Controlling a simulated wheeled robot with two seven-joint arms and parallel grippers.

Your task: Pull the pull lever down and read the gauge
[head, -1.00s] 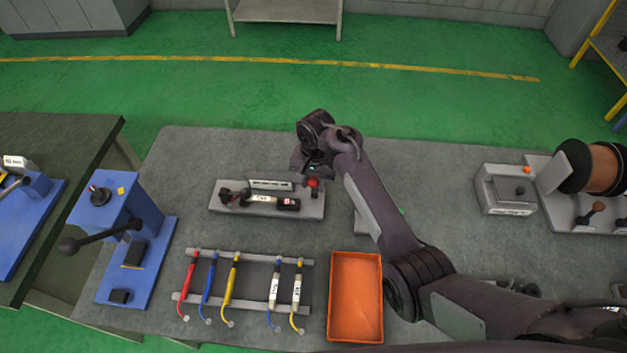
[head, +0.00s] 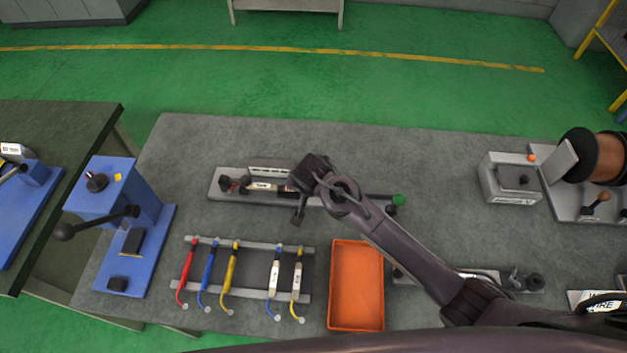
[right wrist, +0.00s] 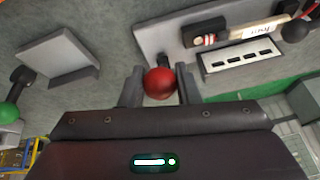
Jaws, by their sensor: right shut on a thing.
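A red ball knob (right wrist: 159,83), the end of a lever, sits between the fingers of my right gripper (right wrist: 160,90) in the right wrist view. The gripper is shut on it. In the head view my right gripper (head: 298,216) hangs at the front right of a grey fixture (head: 225,192), and the red knob is hidden. The fixture carries a dark cylinder with a white label (head: 262,186) and a white slotted panel (right wrist: 241,55). I cannot make out a gauge reading. My left gripper is not in view.
A green knob (head: 398,199) is just right of my right arm. An orange tray (head: 357,327) and a rack of coloured cables (head: 250,292) lie in front. A blue lever press (head: 140,245) stands left. The table behind the fixture is clear.

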